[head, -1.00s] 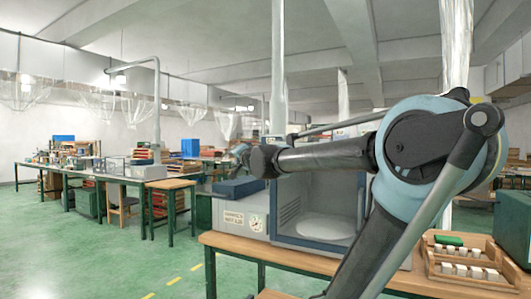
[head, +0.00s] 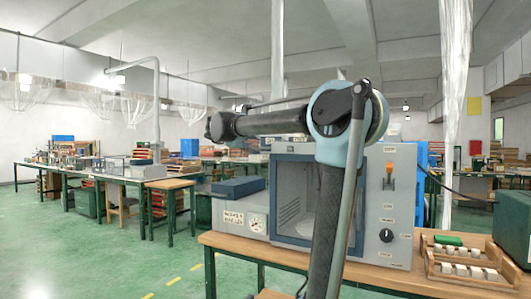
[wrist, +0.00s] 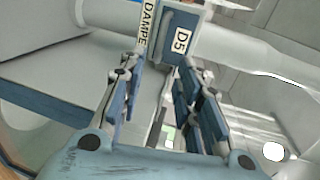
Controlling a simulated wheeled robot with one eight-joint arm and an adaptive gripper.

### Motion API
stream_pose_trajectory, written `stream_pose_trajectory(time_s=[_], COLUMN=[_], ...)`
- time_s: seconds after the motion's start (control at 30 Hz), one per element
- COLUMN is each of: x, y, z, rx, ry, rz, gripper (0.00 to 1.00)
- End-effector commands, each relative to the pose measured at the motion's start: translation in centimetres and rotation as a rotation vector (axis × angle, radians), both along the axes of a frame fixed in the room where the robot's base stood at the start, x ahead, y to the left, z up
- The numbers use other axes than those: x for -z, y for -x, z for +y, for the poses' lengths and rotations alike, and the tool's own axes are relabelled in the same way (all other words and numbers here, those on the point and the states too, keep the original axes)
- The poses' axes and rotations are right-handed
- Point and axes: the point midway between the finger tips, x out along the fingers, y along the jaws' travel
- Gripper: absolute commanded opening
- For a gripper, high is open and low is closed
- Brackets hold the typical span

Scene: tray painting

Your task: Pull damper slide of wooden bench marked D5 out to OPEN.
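In the wrist view, a grey-blue damper box (wrist: 190,19) sits on a pale round duct (wrist: 235,50). It carries a "D5" label (wrist: 181,41) and a partly cut-off "DAMPE" label (wrist: 148,22). A narrow upright slot or handle shape (wrist: 166,29) shows between the labels; I cannot tell whether it is the slide. I cannot make out the damper or my gripper's fingers in the head view.
In the head view, a grey booth cabinet (head: 398,165) with a knob and orange switch stands on the wooden bench (head: 235,241). A wooden rack of white cups (head: 466,275) lies at right. Green floor (head: 90,265) is clear at left.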

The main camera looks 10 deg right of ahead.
Motion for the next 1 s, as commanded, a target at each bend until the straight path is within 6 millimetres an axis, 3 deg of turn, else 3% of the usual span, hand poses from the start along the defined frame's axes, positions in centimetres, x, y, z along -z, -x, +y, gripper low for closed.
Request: stream_pose_trajectory(time_s=[0.7, 1.0], x=[2.4, 3.0], y=[-9.8, -12.4], z=[-7.2, -9.0], rx=[-0.001, -0.001], ry=[0.001, 0.001], rz=[-0.002, -0.002], gripper=[0.31, 0.31])
